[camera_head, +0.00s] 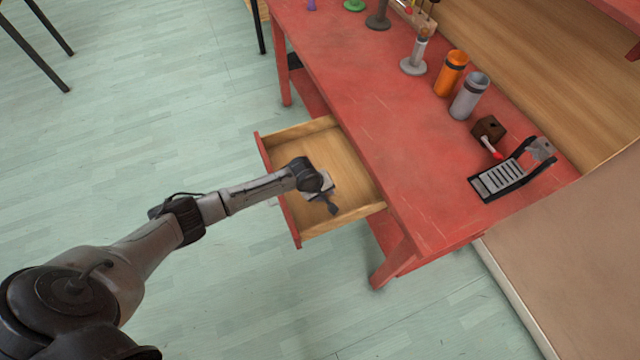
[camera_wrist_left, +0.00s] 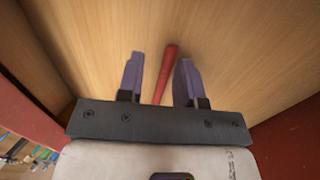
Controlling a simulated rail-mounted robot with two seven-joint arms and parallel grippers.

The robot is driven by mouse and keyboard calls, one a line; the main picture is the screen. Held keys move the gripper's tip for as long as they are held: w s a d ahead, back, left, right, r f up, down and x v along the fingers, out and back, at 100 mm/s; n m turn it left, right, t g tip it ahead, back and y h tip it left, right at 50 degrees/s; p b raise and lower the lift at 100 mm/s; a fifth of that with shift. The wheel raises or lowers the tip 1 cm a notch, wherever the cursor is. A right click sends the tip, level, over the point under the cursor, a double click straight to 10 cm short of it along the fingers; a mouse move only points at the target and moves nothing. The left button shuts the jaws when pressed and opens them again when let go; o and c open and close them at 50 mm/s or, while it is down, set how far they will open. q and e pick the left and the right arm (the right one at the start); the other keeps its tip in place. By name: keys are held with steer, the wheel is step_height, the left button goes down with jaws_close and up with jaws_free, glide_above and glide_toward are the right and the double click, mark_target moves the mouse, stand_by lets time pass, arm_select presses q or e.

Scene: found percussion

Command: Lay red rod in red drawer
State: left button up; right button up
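The red drawer (camera_head: 290,222) is pulled out from the red table, with a red front and bare wooden inside. My left gripper (camera_head: 329,205) is down inside the drawer in the head view. In the left wrist view its two purple-grey fingers (camera_wrist_left: 159,78) are open. The red rod (camera_wrist_left: 167,70) shows between the fingers, against the drawer's wooden floor, with a gap on either side. Its near end is hidden behind the gripper body. I cannot make out the rod in the head view. My right gripper is not in view.
On the red table (camera_head: 370,105) stand an orange cup (camera_head: 451,74), a grey cup (camera_head: 469,96), a brown block (camera_head: 489,129) and a black-framed slatted device (camera_head: 500,178). The drawer's far part is clear. Open floor lies left of the drawer.

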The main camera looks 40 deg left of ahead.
arm_select(q)
steer(key=p+v, duration=0.4)
steer(key=v, duration=0.9)
steer(key=shift+r, duration=0.3)
